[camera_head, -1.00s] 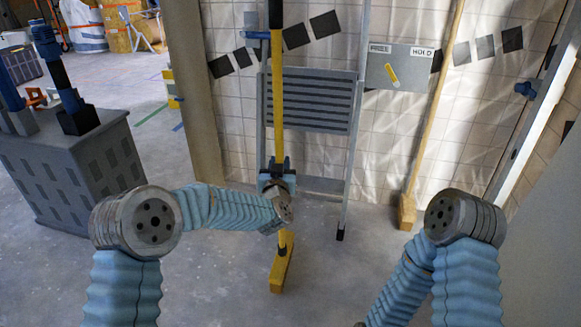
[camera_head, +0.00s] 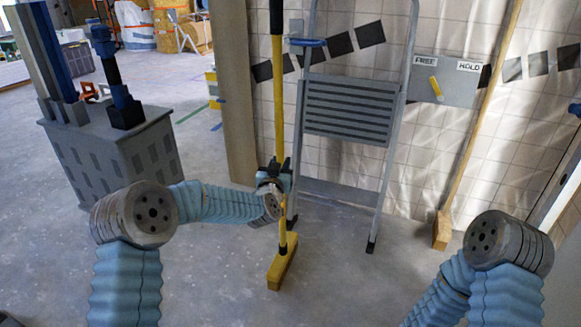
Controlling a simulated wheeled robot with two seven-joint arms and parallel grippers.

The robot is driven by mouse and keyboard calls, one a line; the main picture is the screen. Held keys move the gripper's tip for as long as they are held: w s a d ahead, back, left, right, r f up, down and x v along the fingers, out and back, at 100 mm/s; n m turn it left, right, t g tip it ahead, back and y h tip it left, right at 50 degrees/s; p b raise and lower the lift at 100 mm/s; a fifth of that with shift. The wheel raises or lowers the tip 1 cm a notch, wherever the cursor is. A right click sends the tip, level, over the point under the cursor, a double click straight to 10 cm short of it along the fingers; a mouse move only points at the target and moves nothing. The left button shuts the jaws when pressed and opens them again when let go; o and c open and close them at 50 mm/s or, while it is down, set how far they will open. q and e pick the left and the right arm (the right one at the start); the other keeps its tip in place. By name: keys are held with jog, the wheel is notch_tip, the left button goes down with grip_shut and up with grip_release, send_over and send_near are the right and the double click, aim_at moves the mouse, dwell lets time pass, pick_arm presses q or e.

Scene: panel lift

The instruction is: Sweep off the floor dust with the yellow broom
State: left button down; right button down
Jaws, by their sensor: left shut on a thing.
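The yellow broom (camera_head: 279,110) stands nearly upright in front of me, with a black grip at its top. Its yellow head (camera_head: 283,265) is at or close to the grey floor (camera_head: 200,285); I cannot tell whether it touches. My left gripper (camera_head: 275,172) is shut on the broom's shaft, low down above the head. My right arm enters at the lower right, but its gripper is not in view. Small pale specks, perhaps dust, show on the floor at the left.
A grey stepladder (camera_head: 349,107) leans near the tiled wall behind the broom. A wooden-handled broom (camera_head: 478,125) leans on the wall at right, beside a FREE/HOLD panel (camera_head: 446,82). A grey cabinet (camera_head: 118,150) stands at left. Open floor lies between cabinet and broom.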

pick_arm(q)
jog(key=w+a+f+b, duration=0.2)
jog(key=a+f+b, duration=0.1)
jog(key=a+b, duration=0.15)
jog(key=s+d+p, duration=0.1)
jog(key=s+d, duration=0.3)
jog(key=d, duration=0.7)
jog(key=s+d+p, duration=0.1)
jog(key=s+d, duration=0.2)
jog(key=d, duration=0.7)
jog(key=s+d+p, duration=0.1)
jog(key=s+d, duration=0.3)
jog(key=d, duration=0.7)
notch_tip(320, 180, up, 7)
jog(key=p, duration=0.5)
dwell(1.0)
jog(key=shift+w+a, duration=0.1)
dwell(1.3)
